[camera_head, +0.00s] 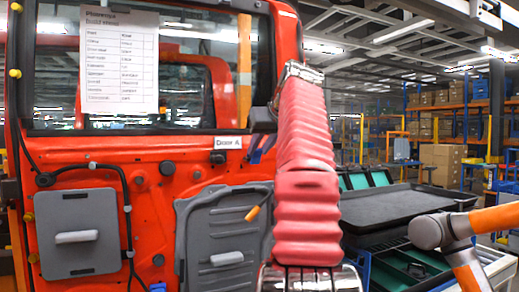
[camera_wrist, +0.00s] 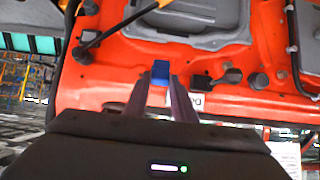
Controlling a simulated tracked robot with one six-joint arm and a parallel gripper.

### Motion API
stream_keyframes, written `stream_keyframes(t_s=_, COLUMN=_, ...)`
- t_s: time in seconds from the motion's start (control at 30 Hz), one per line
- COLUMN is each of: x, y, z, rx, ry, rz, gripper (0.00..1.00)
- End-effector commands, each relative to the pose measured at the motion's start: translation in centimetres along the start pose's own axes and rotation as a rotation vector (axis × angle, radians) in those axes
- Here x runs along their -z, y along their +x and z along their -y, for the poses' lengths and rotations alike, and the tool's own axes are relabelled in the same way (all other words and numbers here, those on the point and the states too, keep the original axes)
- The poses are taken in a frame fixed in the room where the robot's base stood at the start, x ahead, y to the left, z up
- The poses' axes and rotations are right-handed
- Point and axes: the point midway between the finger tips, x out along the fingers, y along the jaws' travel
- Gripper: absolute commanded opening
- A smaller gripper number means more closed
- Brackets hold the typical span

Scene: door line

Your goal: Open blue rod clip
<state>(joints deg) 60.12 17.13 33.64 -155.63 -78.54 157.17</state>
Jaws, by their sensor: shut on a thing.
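The blue rod clip (camera_wrist: 160,72) is a small blue block on the red door, between my fingertips in the wrist view. In the head view a bit of the blue clip (camera_head: 257,154) shows beside the "Door A" label, partly hidden by my arm. My gripper (camera_wrist: 160,80) is shut on the clip, one finger on each side. In the head view only the dark body of my gripper shows above the clip, and its fingers are hard to make out. I cannot tell whether the clip is open.
The red door (camera_head: 150,165) carries grey panels, black cables and a paper sheet (camera_head: 119,60). An orange-tipped lever (camera_head: 258,208) lies below the clip. To the right stand a dark tray table (camera_head: 400,205) and another orange and grey robot arm (camera_head: 440,230).

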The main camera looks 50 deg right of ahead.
Motion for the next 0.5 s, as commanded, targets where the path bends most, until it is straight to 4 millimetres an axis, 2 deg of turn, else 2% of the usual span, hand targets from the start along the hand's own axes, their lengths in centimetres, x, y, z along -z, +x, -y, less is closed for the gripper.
stream_keyframes(t_s=0.5, x=0.32, y=0.18, z=0.21, rx=0.006, ry=-0.001, rz=0.03, gripper=0.01)
